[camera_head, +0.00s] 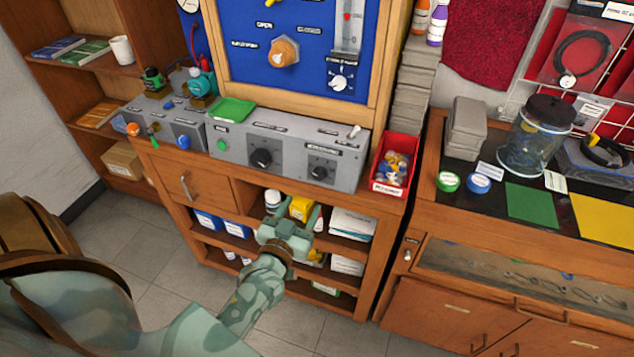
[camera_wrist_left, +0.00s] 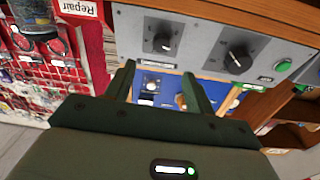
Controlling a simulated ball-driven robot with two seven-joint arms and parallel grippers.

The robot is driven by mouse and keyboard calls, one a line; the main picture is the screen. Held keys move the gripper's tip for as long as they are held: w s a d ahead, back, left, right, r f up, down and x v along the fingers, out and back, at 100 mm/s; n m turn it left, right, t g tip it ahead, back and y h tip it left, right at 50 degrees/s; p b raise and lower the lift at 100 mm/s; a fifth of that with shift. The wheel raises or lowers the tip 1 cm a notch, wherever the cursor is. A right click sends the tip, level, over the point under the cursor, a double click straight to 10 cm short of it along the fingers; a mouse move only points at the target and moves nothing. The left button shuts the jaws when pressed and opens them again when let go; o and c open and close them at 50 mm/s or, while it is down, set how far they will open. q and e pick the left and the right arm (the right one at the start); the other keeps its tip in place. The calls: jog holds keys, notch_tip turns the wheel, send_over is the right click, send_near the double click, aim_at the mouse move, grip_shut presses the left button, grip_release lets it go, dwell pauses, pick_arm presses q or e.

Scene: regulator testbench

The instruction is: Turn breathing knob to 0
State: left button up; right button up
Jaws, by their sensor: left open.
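A grey control box (camera_head: 290,150) on the cabinet top carries a left black knob (camera_head: 262,158) and a right black knob (camera_head: 318,172). Above it, a blue panel (camera_head: 310,40) holds an orange knob (camera_head: 283,52) and a small dial knob (camera_head: 341,79). The labels are too small to tell which is the breathing knob. My left gripper (camera_head: 294,216) is open and empty, in front of the shelves below the box, apart from every knob. In the left wrist view the left gripper (camera_wrist_left: 158,80) shows the box's two knobs (camera_wrist_left: 165,42) (camera_wrist_left: 238,60) beyond its fingers. My right gripper is not in view.
A red bin (camera_head: 391,170) stands right of the box, and a green tray (camera_head: 232,110) lies on its top left. Bottles and boxes fill the shelves behind my left gripper. A glass jar (camera_head: 535,140) stands on the right counter. The floor (camera_head: 130,235) at left is clear.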

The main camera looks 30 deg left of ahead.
aim_at(318, 175)
pick_arm(q)
jog(key=b+x, duration=0.1)
jog(key=x, duration=0.9)
jog(key=shift+a+f, duration=0.1)
jog(key=shift+a, duration=0.05)
jog(key=shift+s, duration=0.1)
jog(key=c, duration=1)
